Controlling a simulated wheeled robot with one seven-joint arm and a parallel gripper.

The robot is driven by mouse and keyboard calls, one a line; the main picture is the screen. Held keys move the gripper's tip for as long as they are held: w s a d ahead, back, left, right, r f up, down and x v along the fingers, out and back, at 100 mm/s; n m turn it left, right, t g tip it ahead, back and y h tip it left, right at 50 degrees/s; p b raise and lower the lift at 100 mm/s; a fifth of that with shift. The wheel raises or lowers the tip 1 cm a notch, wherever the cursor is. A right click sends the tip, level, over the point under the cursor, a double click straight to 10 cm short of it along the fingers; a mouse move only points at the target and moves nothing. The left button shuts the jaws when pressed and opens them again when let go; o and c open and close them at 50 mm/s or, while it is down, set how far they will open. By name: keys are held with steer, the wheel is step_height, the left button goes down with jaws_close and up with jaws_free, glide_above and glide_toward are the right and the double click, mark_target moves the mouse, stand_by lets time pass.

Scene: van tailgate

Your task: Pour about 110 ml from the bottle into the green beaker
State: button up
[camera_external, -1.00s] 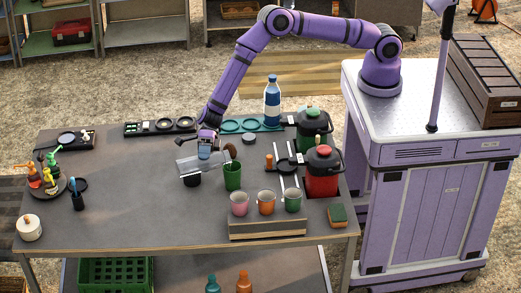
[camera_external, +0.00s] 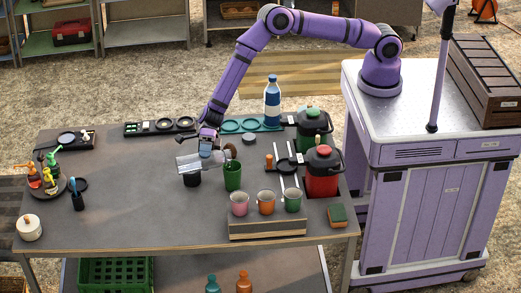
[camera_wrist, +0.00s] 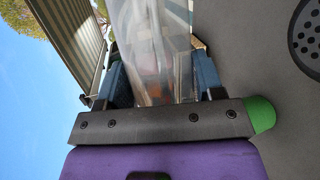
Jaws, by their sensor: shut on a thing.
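My gripper (camera_external: 207,153) is shut on a clear, see-through bottle (camera_external: 188,163), held lying nearly level above the table. Its right end is close to the rim of the green beaker (camera_external: 232,178), which stands upright on the table. In the wrist view the clear bottle (camera_wrist: 152,35) fills the space between the fingers of my gripper (camera_wrist: 155,80). A green rounded edge (camera_wrist: 262,113) shows beside the gripper there, probably the beaker. I cannot make out a liquid stream or the level in the beaker.
Pink, orange and green cups (camera_external: 266,203) stand in a row at the front. A red canister (camera_external: 322,175) and a blue-and-white bottle (camera_external: 272,102) stand to the right and behind. The table's left-middle is clear.

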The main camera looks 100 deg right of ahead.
mark_target(202, 166)
steer(key=shift+s+r+n, duration=0.3)
steer(key=shift+r, duration=0.05)
stand_by(1.0)
steer(key=shift+w+a+f+m+g+h, duration=0.1)
steer(key=shift+w+f+m+g+h, duration=0.15)
steer(key=shift+f+m, duration=0.4)
steer(key=shift+w+f+m+g+h, duration=0.15)
steer(key=shift+f+m+h, duration=0.1)
steer(key=shift+f+m, duration=0.35)
steer(key=shift+w+a+f+m+g, duration=0.1)
steer(key=shift+w+f+m+g, duration=0.25)
steer(key=shift+f, duration=0.2)
steer(key=shift+r+m, duration=0.1)
steer(key=shift+m, duration=0.2)
steer(key=shift+g+h, duration=0.3)
steer(key=shift+g, duration=0.05)
